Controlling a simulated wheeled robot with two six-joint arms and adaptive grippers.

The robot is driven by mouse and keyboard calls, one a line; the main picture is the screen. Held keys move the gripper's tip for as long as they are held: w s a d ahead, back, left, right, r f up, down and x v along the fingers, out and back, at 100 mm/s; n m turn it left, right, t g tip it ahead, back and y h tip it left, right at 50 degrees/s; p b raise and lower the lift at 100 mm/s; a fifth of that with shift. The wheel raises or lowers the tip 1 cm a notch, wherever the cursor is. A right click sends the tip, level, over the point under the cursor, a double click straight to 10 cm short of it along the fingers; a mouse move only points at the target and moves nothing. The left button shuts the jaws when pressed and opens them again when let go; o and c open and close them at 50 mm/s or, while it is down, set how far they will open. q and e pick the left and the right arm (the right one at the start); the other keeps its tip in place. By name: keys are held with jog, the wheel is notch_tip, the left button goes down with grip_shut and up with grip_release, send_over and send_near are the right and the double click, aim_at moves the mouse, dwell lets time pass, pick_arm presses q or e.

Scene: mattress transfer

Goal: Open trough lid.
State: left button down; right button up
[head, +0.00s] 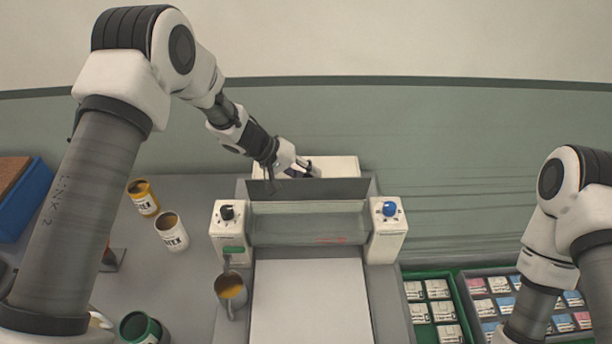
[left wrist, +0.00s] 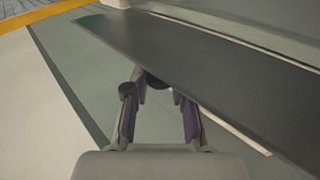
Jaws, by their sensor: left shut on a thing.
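The trough lid (head: 325,189) is a long dark grey panel, standing raised along the back of the machine. The trough (head: 305,224) in front of it is uncovered, with a pale greenish inside. My left gripper (head: 304,169) reaches over from the left to the lid's back side.
White end blocks with a black knob (head: 227,212) and a blue knob (head: 390,209) flank the trough. A white bed (head: 308,300) lies in front. Trays of cards (head: 432,310) stand at right.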

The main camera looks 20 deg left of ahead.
pick_arm(q)
jog(key=shift+w+a+f+n+g+h, duration=0.15)
jog(key=shift+w+f+n+g+h, duration=0.2)
jog(key=shift+w+g, duration=0.3)
jog(key=c, duration=1)
grip_release()
jog(key=shift+r, duration=0.15)
jog(key=v, duration=1.1)
jog(key=shift+a+r, duration=0.25)
jog(key=shift+r, duration=0.05)
jog(key=shift+w, duration=0.1)
